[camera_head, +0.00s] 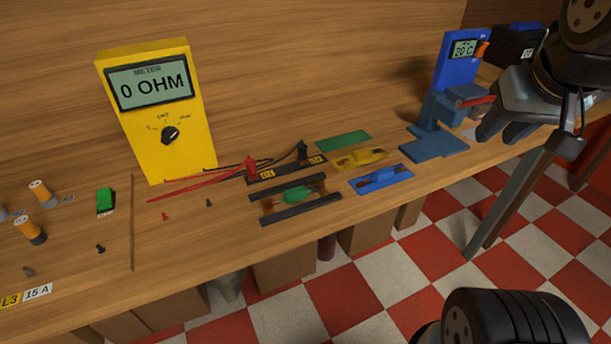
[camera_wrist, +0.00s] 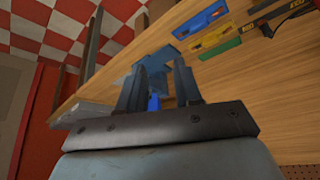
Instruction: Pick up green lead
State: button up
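The green lead (camera_head: 298,195) lies between two dark bars on the bench in the head view. An empty-looking green mat (camera_head: 343,141) lies behind it. A yellow lead (camera_head: 362,157) and a blue lead (camera_head: 380,178) lie on mats of their own colours. My gripper (camera_head: 510,130) is at the right in the head view, near the bench's front edge and well away from the green lead. In the wrist view my gripper (camera_wrist: 158,85) has its two fingers apart with nothing held between them. I cannot clearly make out the green lead in the wrist view.
A yellow meter (camera_head: 155,110) reading 0 OHM stands at the back left. Its red and black probes rest near a dark labelled strip (camera_head: 284,169). A blue stand (camera_head: 436,142) and a blue 20 C display unit (camera_head: 456,62) stand towards the right, near my gripper.

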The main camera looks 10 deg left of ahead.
jog(key=shift+a, duration=0.25)
jog(key=m+g+y, duration=1.1)
jog(key=g, duration=0.2)
send_near(305, 188)
jog(key=v, duration=0.4)
jog(key=shift+d+r, duration=0.2)
jog(key=shift+d, duration=0.05)
jog(key=shift+a+f+m+y, duration=0.1)
jog(key=shift+a+m+y, duration=0.05)
jog(key=shift+m+y, duration=0.15)
jog(key=x, duration=0.8)
jog(key=shift+w+f, duration=0.1)
jog(key=shift+f+x, duration=0.1)
jog(key=shift+x, duration=1.35)
jog(key=shift+f+x, duration=0.15)
jog(key=shift+x, duration=1.25)
grip_shut()
